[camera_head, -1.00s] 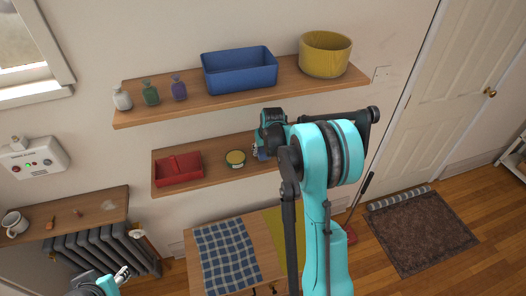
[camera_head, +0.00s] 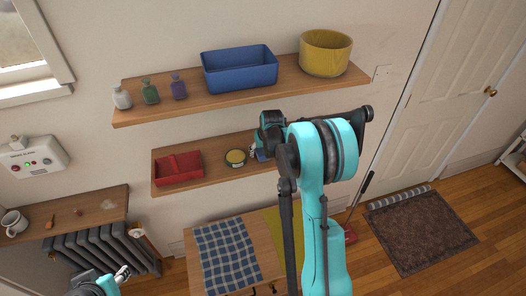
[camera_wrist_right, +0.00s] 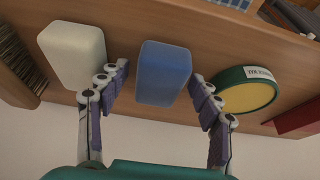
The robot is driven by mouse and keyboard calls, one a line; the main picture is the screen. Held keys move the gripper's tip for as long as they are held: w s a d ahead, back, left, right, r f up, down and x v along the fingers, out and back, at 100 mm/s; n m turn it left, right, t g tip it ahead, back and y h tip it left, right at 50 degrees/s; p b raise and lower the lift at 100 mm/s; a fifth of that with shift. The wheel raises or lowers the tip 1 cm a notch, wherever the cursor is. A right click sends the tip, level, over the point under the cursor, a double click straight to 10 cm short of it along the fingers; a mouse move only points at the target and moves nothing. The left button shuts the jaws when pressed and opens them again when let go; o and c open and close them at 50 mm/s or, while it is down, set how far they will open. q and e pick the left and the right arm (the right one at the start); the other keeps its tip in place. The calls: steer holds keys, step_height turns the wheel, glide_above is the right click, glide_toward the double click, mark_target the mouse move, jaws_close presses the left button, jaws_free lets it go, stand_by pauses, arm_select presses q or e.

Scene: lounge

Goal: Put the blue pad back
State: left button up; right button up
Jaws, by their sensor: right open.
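The blue pad (camera_wrist_right: 165,72) rests on the lower wooden shelf in the right wrist view, and a sliver of it shows in the head view (camera_head: 262,155). My right gripper (camera_wrist_right: 160,76) is open, with one finger on each side of the pad. A gap shows by the left finger; the right finger is very close to the pad, and I cannot tell if it touches. In the head view my right arm hides most of this spot. My left gripper (camera_head: 122,272) is at the bottom left, away from the shelves; its opening is too small to judge.
A white block (camera_wrist_right: 72,53) and a brush (camera_wrist_right: 14,62) lie left of the pad in the wrist view. A green-rimmed tin (camera_wrist_right: 247,92) stands close right. A red caddy (camera_head: 178,168) is farther along. The upper shelf (camera_head: 130,118) holds a blue bin (camera_head: 240,72) and a yellow pot (camera_head: 325,55).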

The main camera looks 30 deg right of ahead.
steer(key=v, duration=1.2)
steer(key=s+a+r+n+t, duration=0.1)
steer(key=s+a+r, duration=0.5)
steer(key=s+a, duration=0.5)
steer(key=s+a+f+n+t+y, duration=0.1)
steer(key=s+a+f, duration=0.1)
steer(key=s+a, duration=0.7)
steer(key=s+p, duration=0.1)
steer(key=s, duration=0.3)
steer(key=shift+s+f+n+t, duration=0.15)
steer(key=shift+f+n+t, duration=0.25)
steer(key=shift+a, duration=0.15)
steer(key=shift+f, duration=0.1)
step_height(320, 180, down, 19)
steer(key=b, duration=1.9)
